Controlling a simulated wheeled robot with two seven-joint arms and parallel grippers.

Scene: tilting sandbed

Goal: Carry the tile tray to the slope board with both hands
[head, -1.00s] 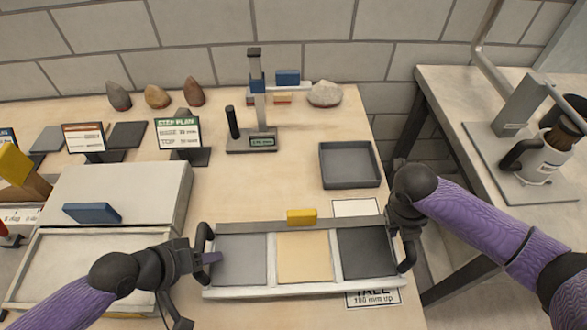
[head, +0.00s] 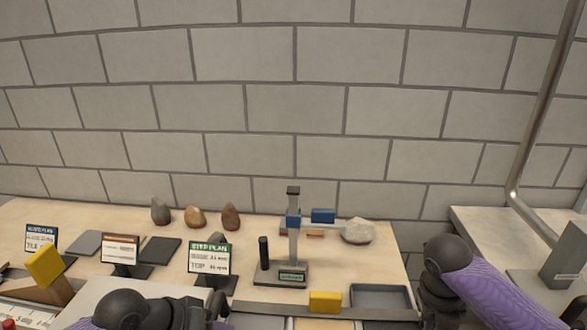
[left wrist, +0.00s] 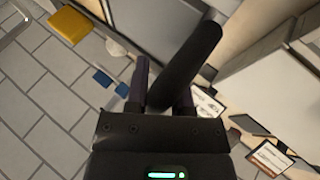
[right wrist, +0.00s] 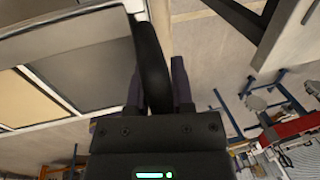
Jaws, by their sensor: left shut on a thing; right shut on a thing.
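The tile tray shows only as its back part at the bottom edge of the head view (head: 345,323), with a yellow block (head: 325,302) at its back rim. In the right wrist view its dark tile (right wrist: 88,72) and tan tile (right wrist: 25,100) lie in a pale frame. My right gripper (right wrist: 157,75) is shut on the tray's black right handle (right wrist: 150,45). My left gripper (left wrist: 165,85) is shut on a black handle (left wrist: 200,60). Both fingertips are mostly hidden in the head view. I cannot tell for sure which surface is the slope board.
A pale raised board (head: 130,288) lies at the lower left. Behind are sign cards (head: 209,258), a measuring stand (head: 293,240), several stones (head: 195,217) and a grey dish (head: 380,296) close to the tray. A side table (head: 490,225) stands at the right, across a gap.

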